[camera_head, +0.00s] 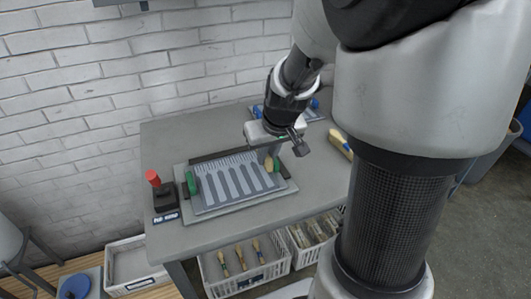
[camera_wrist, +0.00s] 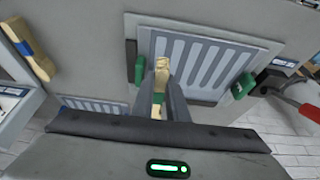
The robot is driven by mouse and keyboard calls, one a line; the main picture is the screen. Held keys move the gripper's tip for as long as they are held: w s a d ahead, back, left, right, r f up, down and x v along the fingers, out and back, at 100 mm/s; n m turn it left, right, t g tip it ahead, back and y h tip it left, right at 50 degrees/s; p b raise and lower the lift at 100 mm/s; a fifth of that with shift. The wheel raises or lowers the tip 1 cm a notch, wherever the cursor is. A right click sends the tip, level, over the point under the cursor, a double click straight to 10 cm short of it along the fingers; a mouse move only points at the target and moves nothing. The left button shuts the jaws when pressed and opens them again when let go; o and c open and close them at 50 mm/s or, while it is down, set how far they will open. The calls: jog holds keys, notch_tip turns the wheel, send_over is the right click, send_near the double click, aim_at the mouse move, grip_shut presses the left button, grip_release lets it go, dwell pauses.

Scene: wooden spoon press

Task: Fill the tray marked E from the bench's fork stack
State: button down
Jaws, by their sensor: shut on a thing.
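My gripper (camera_wrist: 162,92) is shut on a pale wooden piece (camera_wrist: 162,68), probably a fork; the fingers hide much of it. In the head view my gripper (camera_head: 270,150) is over the right end of a light tray (camera_head: 210,207) with several grey utensil-shaped slots and green handles (camera_head: 190,182). The tray also shows in the wrist view (camera_wrist: 166,36). No wood shows in its visible slots. I cannot read an E on it.
A red-handled lever (camera_head: 154,180) stands left of the tray, with a small dark label (camera_head: 167,217) before it. A second slotted tray with blue handles (camera_wrist: 95,105) lies behind my gripper. White crates (camera_head: 247,284) with wooden utensils stand below the bench. The bench's front left is clear.

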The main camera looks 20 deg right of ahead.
aim_at(266, 168)
jog(key=shift+f+b, duration=2.3)
jog(key=shift+f, duration=0.75)
jog(key=shift+a+r+p, duration=0.2)
jog(key=shift+r+p, duration=0.05)
jog(key=shift+p, duration=0.1)
jog(key=shift+a+p, duration=1.8)
jog(key=shift+a, duration=1.25)
jog(key=shift+a+f+p, duration=0.1)
jog(key=shift+a+p, duration=1.45)
jog(key=shift+a, duration=3.2)
jog(key=shift+r+p, duration=2.05)
jog(key=shift+r, duration=0.5)
